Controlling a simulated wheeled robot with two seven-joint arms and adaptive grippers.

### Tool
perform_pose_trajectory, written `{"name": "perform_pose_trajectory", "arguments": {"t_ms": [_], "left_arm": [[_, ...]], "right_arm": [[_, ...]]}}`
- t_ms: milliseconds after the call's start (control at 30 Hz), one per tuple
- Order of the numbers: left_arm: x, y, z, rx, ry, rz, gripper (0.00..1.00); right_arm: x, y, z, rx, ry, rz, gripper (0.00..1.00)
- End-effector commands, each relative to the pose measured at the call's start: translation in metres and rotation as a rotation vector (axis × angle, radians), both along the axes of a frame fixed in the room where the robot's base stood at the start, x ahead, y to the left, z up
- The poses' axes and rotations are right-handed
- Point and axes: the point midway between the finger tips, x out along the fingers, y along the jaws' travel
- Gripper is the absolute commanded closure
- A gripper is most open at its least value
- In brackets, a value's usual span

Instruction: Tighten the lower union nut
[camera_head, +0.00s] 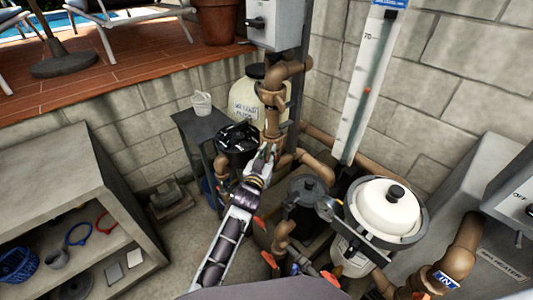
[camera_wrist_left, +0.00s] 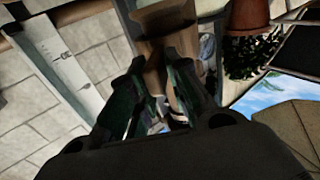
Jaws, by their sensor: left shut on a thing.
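A brown vertical pipe (camera_head: 272,112) comes down from an elbow beside the grey wall box. The lower union nut (camera_head: 270,137) appears low on this pipe, mostly hidden by my fingers. My left gripper (camera_head: 266,154) reaches up to it from below and is shut on it. In the left wrist view the two dark green fingers (camera_wrist_left: 160,105) stand on either side of the brown pipe (camera_wrist_left: 165,45). The nut's outline between them is dark and hard to make out. My right gripper is not in view.
A black-lidded pump pot (camera_head: 237,138) stands just left of the gripper, with a cream drum (camera_head: 245,103) behind. A grey lidded pot (camera_head: 307,188) and white-domed filter (camera_head: 388,205) stand right. A concrete shelf (camera_head: 60,180) is at left; floor between is partly free.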

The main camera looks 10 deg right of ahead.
Motion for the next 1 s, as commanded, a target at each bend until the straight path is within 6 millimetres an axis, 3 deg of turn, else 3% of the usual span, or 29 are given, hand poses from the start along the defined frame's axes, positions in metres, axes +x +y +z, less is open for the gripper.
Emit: {"name": "perform_pose_trajectory", "arguments": {"t_ms": [33,300,533,567,667,1000], "left_arm": [[-0.007,-0.008,-0.020,0.006,0.036,-0.011,1.00],[-0.007,-0.008,-0.020,0.006,0.036,-0.011,1.00],[-0.007,-0.008,-0.020,0.006,0.036,-0.011,1.00],[-0.007,-0.008,-0.020,0.006,0.036,-0.011,0.78],[-0.007,-0.008,-0.019,0.006,0.033,-0.011,0.66],[-0.004,-0.006,-0.012,0.006,0.020,-0.009,0.65]], "right_arm": [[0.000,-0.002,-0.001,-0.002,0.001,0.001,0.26],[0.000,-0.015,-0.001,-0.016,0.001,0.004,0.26],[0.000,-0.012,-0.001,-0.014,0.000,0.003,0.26],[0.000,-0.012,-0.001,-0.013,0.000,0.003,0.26],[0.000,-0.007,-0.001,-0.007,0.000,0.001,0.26],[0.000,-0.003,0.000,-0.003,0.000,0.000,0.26]]}}
